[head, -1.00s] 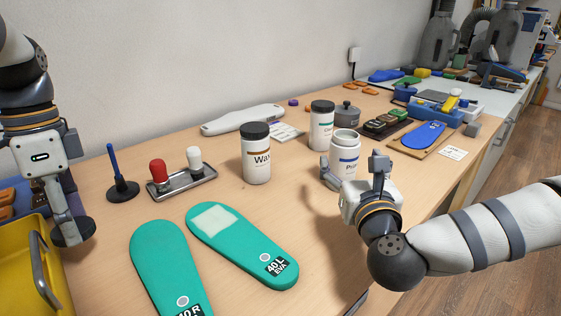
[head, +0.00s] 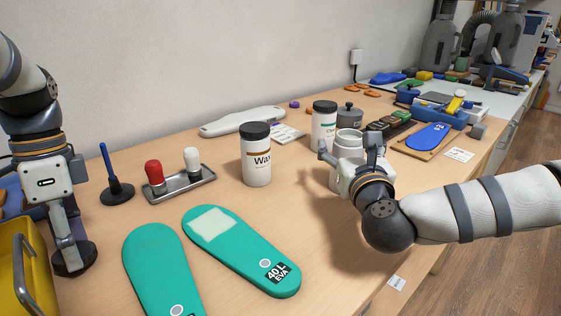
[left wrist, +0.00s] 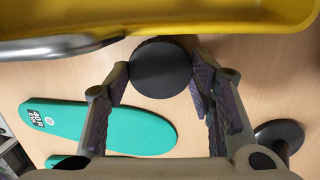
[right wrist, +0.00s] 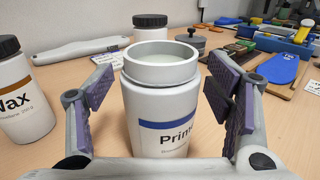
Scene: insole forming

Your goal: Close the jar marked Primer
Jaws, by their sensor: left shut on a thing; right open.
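The jar marked Primer (right wrist: 163,115) is white with a blue band and stands upright and uncovered on the bench. In the head view the jar (head: 348,137) is partly hidden by my right gripper (head: 349,150). That gripper is open, one finger on each side of the jar, with gaps showing in the right wrist view. My left gripper (head: 70,240) is shut on a round dark lid (left wrist: 163,70), which also shows in the head view (head: 74,259), at the bench's left beside the yellow bin. I cannot tell whether the lid touches the bench.
A capped Wax jar (head: 256,160) and another capped jar (head: 323,128) stand near the Primer jar. Two green insoles (head: 240,250) lie in front. A blue pen in a stand (head: 116,190) and a metal tray (head: 180,187) lie between my grippers. A yellow bin (head: 12,270) is at left.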

